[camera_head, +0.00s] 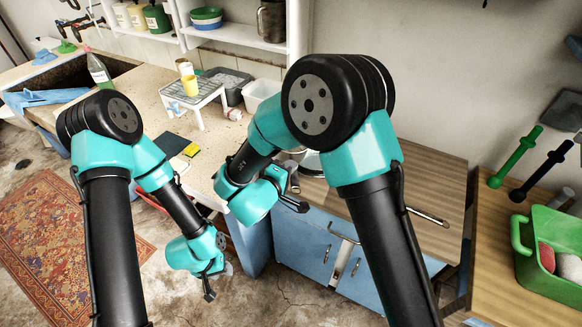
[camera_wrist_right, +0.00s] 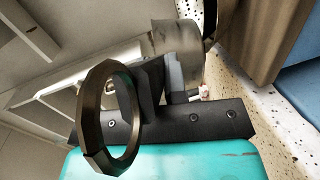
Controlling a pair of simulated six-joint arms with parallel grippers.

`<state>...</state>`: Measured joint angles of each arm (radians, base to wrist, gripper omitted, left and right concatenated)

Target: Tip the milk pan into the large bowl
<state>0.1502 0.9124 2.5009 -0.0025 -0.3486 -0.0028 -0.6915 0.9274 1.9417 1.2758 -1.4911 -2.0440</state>
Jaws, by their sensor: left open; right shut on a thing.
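My right gripper (camera_head: 295,203) is low over the counter's front edge in the head view, partly hidden by its own arm. In the right wrist view its dark fingers (camera_wrist_right: 152,80) are shut on a grey metal vessel, which I take for the milk pan (camera_wrist_right: 178,50). A dark ring, seemingly part of its handle, stands close to the camera. The pan's contents are hidden. A round, pale-rimmed thing (camera_head: 311,161), perhaps the large bowl, shows behind my right arm and is mostly hidden. My left gripper (camera_head: 208,290) is open and empty, low over the floor.
A small white rack (camera_head: 194,97) with yellow cups stands on the speckled counter, beside a grey bin and a white tub (camera_head: 262,95). A sponge (camera_head: 191,150) lies near the front edge. A green basket (camera_head: 550,255) stands far right. The wooden board is partly clear.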

